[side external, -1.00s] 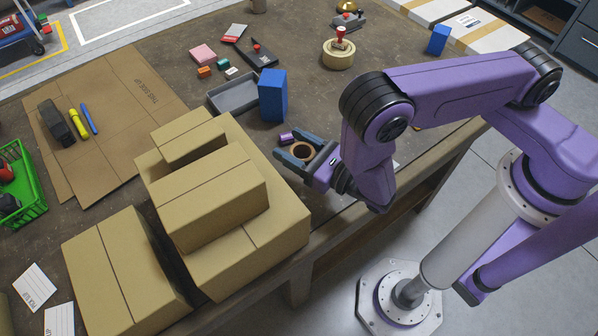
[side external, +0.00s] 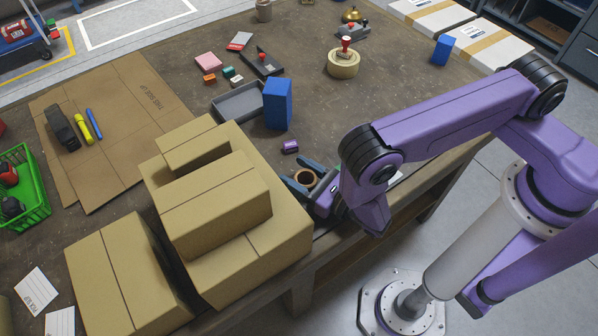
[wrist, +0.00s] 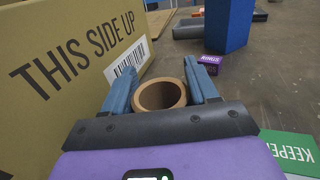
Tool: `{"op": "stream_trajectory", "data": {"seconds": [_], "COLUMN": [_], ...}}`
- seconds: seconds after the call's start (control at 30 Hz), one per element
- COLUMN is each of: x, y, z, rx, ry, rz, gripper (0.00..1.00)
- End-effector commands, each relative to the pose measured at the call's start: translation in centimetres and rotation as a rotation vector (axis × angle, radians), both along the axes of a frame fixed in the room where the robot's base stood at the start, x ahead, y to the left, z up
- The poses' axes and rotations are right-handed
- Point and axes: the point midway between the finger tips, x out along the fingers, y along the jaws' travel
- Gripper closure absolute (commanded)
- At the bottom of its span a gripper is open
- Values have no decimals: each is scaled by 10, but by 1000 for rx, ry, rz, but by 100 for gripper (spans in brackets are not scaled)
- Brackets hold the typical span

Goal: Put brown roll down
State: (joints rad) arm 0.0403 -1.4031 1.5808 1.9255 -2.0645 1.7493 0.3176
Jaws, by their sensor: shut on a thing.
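The brown roll (side external: 304,178) is a short hollow ring of tape or card between the blue fingers of my gripper (side external: 305,174). In the wrist view the roll (wrist: 159,95) stands with its opening upward, and both fingers of my gripper (wrist: 160,85) press on its sides. The gripper is low, close beside the right side of the large cardboard box, near the table's front edge. Whether the roll's underside touches the table is hidden.
Stacked cardboard boxes (side external: 250,255) stand directly left of my gripper. A small purple block (side external: 290,146) and a tall blue block (side external: 277,103) stand behind it, beside a grey tray (side external: 238,103). A green card (wrist: 292,150) lies at right. The table's middle right is clear.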

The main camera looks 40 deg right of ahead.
Motion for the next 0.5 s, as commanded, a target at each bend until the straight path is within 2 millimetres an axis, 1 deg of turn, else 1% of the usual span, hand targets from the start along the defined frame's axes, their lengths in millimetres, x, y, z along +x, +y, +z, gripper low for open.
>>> {"op": "stream_trajectory", "data": {"seconds": [0.07, 0.1, 0.13, 0.17, 0.5], "x": [0, 0, 0, 0, 0], "y": [0, 0, 0, 0, 0], "z": [-2, -2, -2, -2, 0], "rx": [0, 0, 0, 0, 0], "ry": [0, 0, 0, 0, 0], "rz": [0, 0, 0, 0, 0], "gripper": [72, 32, 22, 16, 16]}}
